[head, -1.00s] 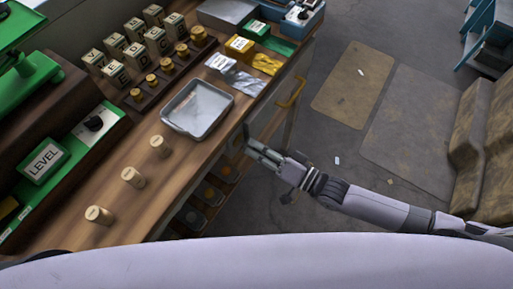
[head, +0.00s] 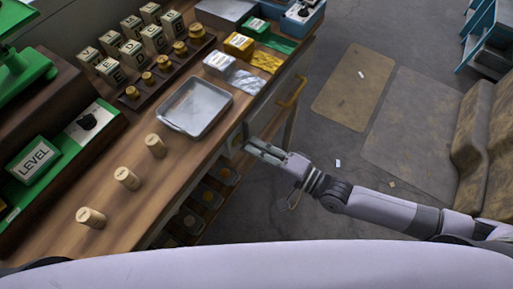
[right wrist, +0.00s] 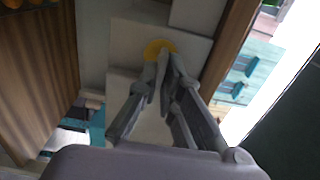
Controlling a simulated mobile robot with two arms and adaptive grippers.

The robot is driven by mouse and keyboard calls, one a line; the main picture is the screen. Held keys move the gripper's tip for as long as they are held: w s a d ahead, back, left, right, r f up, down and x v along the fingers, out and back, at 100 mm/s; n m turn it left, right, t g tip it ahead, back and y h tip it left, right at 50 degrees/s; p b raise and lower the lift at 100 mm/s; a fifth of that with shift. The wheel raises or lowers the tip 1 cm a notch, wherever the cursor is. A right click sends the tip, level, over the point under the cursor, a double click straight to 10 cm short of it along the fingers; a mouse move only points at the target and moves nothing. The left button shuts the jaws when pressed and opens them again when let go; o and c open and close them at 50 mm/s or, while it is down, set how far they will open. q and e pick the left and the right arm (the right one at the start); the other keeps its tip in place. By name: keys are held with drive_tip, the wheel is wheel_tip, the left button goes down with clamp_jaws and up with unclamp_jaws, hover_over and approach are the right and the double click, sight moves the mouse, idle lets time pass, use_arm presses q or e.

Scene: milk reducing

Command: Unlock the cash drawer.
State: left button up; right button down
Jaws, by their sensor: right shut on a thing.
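The cash drawer's pale front (head: 290,79) with a yellow handle (head: 292,92) shows below the counter's right edge. In the right wrist view a yellow round disc (right wrist: 160,46), which looks like the lock, sits on a pale panel (right wrist: 190,45). My right gripper (head: 250,146) is at the drawer side of the counter, below its edge. In the right wrist view its fingertips (right wrist: 163,72) are close together right in front of the disc, shut on a small thin piece, mostly hidden, which may be a key. My left gripper is not in view.
The wooden counter (head: 75,185) holds a metal tray (head: 195,106), several wooden pegs, lettered blocks and a green LEVEL box (head: 36,160). Shelves with round items (head: 208,198) lie under the counter, close to my right gripper.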

idle(0.4)
drive_tip(key=c, duration=1.8)
unclamp_jaws()
drive_tip(key=shift+o, duration=0.2)
drive_tip(key=v, duration=1.2)
